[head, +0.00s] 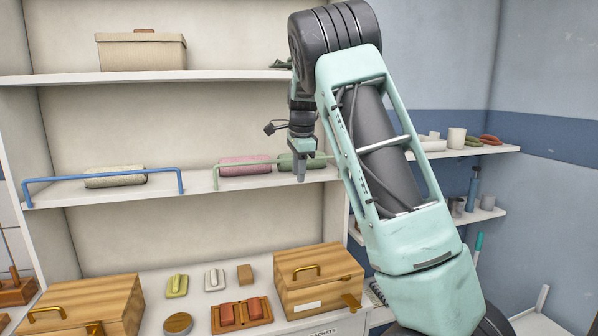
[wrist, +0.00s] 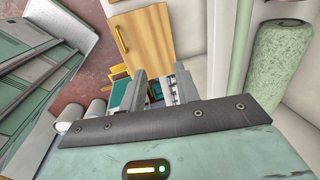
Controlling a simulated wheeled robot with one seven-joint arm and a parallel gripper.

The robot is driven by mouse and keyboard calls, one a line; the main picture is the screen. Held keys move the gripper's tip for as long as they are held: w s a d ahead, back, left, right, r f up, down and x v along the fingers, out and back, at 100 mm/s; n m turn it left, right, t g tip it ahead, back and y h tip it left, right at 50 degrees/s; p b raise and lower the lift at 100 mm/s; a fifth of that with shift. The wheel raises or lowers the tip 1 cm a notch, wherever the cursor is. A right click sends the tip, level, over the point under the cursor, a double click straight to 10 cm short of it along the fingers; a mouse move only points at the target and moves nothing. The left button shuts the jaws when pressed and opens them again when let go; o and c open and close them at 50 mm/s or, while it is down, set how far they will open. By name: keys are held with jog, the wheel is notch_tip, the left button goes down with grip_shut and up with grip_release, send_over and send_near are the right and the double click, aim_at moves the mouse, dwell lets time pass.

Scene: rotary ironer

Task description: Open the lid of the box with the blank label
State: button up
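A wooden box (head: 335,283) with a brass handle on its lid stands at the right of the lower counter in the head view. A white label (head: 307,306) on its front shows no writing that I can make out. Its lid is shut. A second wooden box (head: 112,296) with brass fittings stands at the lower left, its lid also shut; I see no label on it. My gripper (head: 301,177) hangs above and behind the right box, apart from it. In the wrist view my gripper (wrist: 161,70) has its fingers apart with nothing between. A wooden box (wrist: 165,32) with a brass handle lies beyond them.
A green rail (head: 245,164) and a blue rail (head: 105,179) edge the middle shelf, which carries rolled towels. A green roll (wrist: 280,65) is at the right in the wrist view. Small blocks and an orange tray (head: 240,315) lie between the boxes.

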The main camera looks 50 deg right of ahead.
jog(key=shift+s+a+r, duration=0.1)
jog(key=shift+r, duration=0.55)
